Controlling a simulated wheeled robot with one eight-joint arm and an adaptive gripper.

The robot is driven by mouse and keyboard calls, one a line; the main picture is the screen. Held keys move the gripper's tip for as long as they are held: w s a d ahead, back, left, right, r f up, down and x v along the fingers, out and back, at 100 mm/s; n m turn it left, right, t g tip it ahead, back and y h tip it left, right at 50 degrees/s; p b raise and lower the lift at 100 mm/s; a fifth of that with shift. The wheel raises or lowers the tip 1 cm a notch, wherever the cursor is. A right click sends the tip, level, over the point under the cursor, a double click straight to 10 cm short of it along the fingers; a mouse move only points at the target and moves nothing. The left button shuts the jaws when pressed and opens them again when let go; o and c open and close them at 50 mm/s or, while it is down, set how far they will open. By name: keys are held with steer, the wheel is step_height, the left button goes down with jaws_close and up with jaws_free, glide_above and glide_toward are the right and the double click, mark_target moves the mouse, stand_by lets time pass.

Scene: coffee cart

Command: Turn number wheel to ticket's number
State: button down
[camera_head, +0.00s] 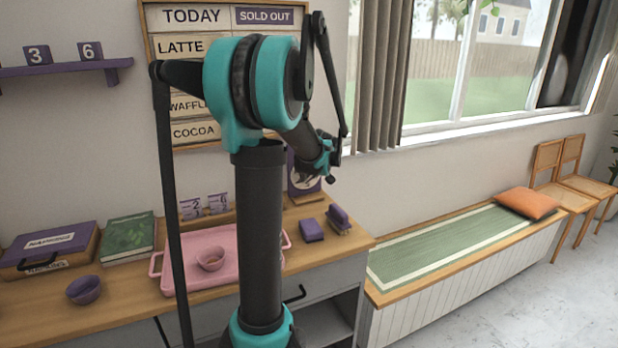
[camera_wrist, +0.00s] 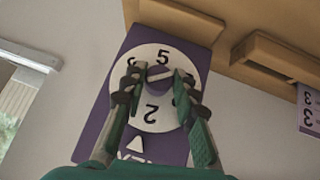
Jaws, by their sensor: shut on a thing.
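A round white number wheel (camera_wrist: 168,112) is mounted on a purple board (camera_wrist: 115,60) in the wrist view. A 5 shows at the top of the wheel and a 2 near the white triangle (camera_wrist: 136,146). My gripper (camera_wrist: 158,76) is shut on the wheel's central knob (camera_wrist: 160,77), and its fingers hide parts of other digits. In the head view my gripper (camera_head: 325,168) is at the purple board (camera_head: 303,182), partly behind my arm. A numbered card (camera_wrist: 310,108) at the wrist view's right edge is cut off; its digits look like 3s.
Two small cards (camera_head: 190,208) (camera_head: 217,203) stand behind a pink tray (camera_head: 200,243) holding a bowl (camera_head: 210,259). A wooden ledge (camera_wrist: 270,60) is close to the board in the wrist view.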

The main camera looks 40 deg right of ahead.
steer(key=shift+m+y, duration=0.3)
steer(key=shift+y, duration=0.2)
steer(key=c, duration=1.2)
jaws_free()
steer(key=shift+d, duration=0.1)
steer(key=v, duration=1.2)
steer(key=shift+s+f, duration=0.15)
